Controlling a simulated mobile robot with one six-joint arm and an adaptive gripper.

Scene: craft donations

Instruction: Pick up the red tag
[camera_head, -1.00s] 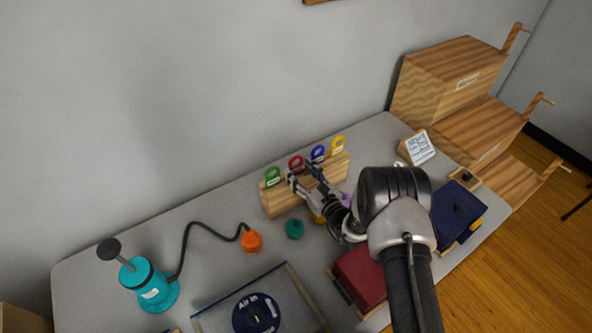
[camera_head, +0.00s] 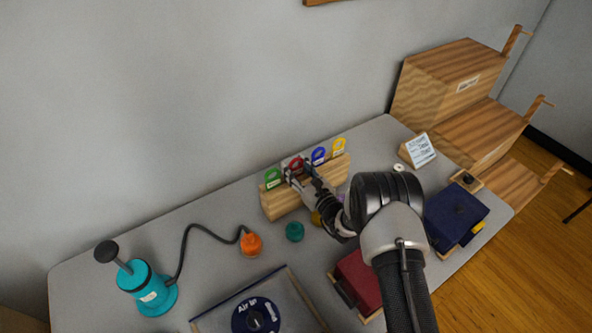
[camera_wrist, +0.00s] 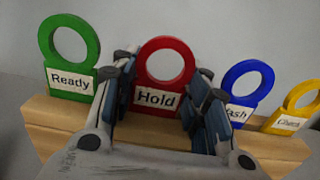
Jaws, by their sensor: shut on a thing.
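The red tag (camera_wrist: 166,60) has a ring top and a white label reading "Hold". It stands upright in the wooden rack (camera_head: 306,194) between the green tag (camera_wrist: 70,52) and the blue tag (camera_wrist: 247,84). It also shows small in the head view (camera_head: 296,164). My gripper (camera_wrist: 158,92) has a finger on each side of the red tag's lower part and is shut on it. In the head view my gripper (camera_head: 297,175) is at the rack's top.
A yellow tag (camera_head: 339,148) stands at the rack's right end. A teal pump (camera_head: 148,288) with an orange nozzle (camera_head: 251,244) is at left. A red box (camera_head: 359,280) and a dark blue box (camera_head: 456,214) lie near my arm. Wooden boxes (camera_head: 450,75) are stacked at right.

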